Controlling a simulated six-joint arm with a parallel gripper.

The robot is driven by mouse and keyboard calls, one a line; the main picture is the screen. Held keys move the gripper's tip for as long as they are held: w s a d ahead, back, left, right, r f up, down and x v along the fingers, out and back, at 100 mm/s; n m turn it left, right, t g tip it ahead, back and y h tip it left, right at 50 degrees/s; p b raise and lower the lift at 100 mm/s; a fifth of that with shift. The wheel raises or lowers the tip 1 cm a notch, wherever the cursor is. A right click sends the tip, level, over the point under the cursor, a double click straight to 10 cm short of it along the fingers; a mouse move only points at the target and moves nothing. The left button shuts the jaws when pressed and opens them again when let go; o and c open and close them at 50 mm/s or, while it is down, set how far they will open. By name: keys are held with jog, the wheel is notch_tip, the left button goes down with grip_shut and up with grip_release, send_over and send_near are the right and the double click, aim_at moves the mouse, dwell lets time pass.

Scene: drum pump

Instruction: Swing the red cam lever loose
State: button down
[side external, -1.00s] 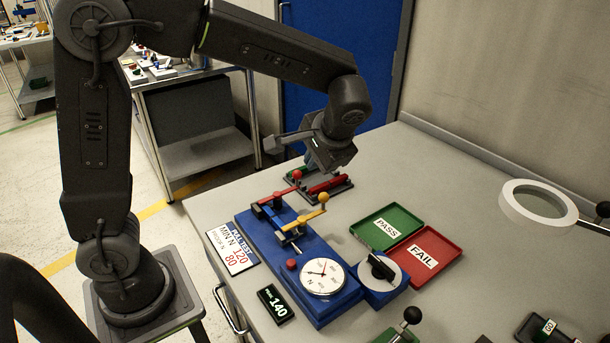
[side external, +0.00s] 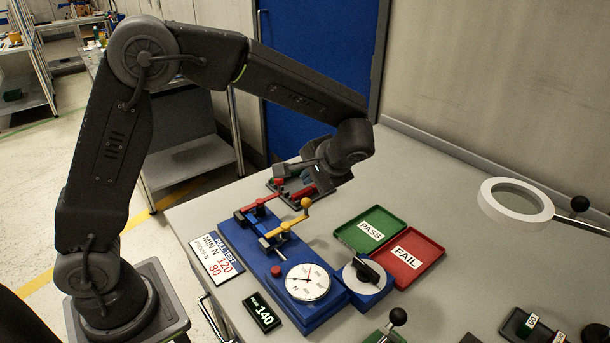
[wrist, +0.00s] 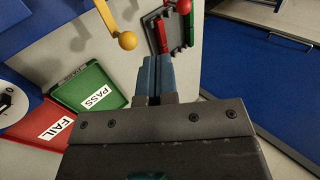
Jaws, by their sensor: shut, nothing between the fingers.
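The red cam lever (side external: 262,203) with its red ball knob (side external: 279,182) stands on the blue test fixture (side external: 268,258). In the wrist view the red ball (wrist: 183,6) is at the top edge and most of the lever is out of frame. A yellow lever (side external: 292,222) with a yellow ball stands beside it; it also shows in the wrist view (wrist: 105,22). My gripper (wrist: 155,62) is shut and empty, its blue fingers together. In the side view it is right of the red knob, apart from it, with the fingertips hard to make out.
A dark tray with red and green parts (wrist: 175,35) lies behind the levers, partly hidden by my gripper. Green PASS (side external: 348,235) and red FAIL (side external: 440,251) trays lie to the right. A round magnifier (side external: 488,205) stands further right. The bench behind the trays is clear.

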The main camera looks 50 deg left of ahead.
jog(key=a+r+x, duration=0.1)
jog(key=a+x, duration=0.1)
jog(key=x, duration=0.9)
jog(key=shift+r, duration=0.25)
jog(key=shift+w+a+n+g, duration=0.15)
jog(key=shift+a+n+g, duration=0.2)
jog(key=shift+n+g, duration=0.2)
jog(key=s+a+n+g+h, duration=0.1)
jog(key=a+n+g+h, duration=0.5)
jog(key=n, duration=0.8)
jog(key=shift+s+a+g, duration=0.4)
jog(key=shift+a+g, duration=0.05)
jog(key=shift+a, duration=0.6)
jog(key=shift+s+a, duration=0.1)
jog(key=shift+s, duration=0.05)
